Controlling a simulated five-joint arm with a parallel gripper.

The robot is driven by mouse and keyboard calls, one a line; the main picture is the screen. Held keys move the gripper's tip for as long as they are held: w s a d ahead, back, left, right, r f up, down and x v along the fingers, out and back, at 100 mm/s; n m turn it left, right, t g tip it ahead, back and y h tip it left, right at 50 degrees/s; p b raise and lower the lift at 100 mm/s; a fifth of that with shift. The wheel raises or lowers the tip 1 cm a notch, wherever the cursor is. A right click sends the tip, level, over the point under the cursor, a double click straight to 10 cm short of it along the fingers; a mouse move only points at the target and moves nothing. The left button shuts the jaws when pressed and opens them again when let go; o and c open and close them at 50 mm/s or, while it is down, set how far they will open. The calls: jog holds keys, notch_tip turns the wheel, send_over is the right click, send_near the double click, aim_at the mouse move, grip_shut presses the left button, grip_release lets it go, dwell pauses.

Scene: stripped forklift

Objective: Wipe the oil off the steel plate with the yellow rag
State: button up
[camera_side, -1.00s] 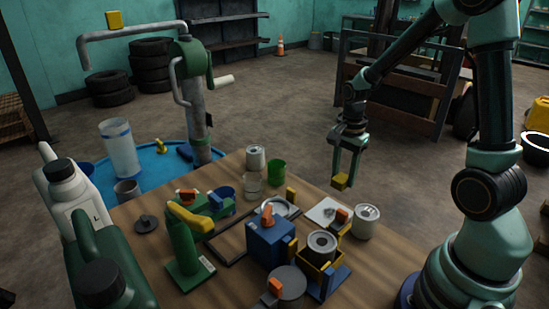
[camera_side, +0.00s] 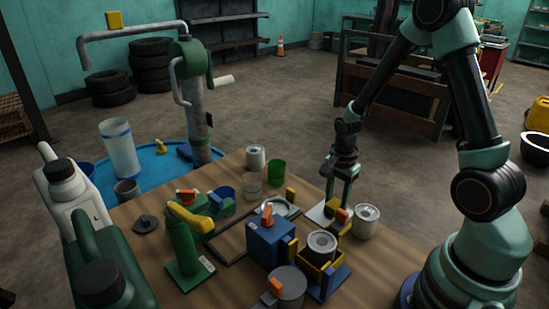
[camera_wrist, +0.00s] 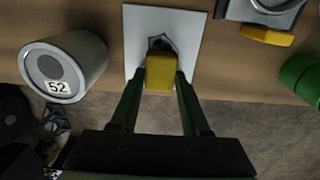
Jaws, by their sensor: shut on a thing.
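The yellow rag (camera_side: 331,208), a small block-like pad, is held between the fingertips of my gripper (camera_side: 338,200). In the wrist view the rag (camera_wrist: 160,73) sits between the two dark fingers of my gripper (camera_wrist: 162,80). The pale square steel plate (camera_side: 316,213) lies near the table's far right edge, under the rag. In the wrist view the plate (camera_wrist: 190,25) carries a dark oil patch (camera_wrist: 160,43) beside the rag's edge; the rag overlaps part of the plate. I cannot tell whether the rag touches it.
A grey can marked 52 (camera_wrist: 65,65) stands beside the plate; it also shows in the side view (camera_side: 366,222). A blue box (camera_side: 268,240) with an orange handle and a yellow-and-blue holder (camera_side: 322,262) stand nearer the camera. A green cup (camera_side: 276,172) stands behind.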

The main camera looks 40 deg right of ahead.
aim_at(323, 219)
jog(key=shift+a, duration=2.6)
jog(key=d, duration=0.6)
jog(key=shift+d, duration=0.25)
notch_tip(323, 219, up, 2)
jog(key=shift+r, duration=3)
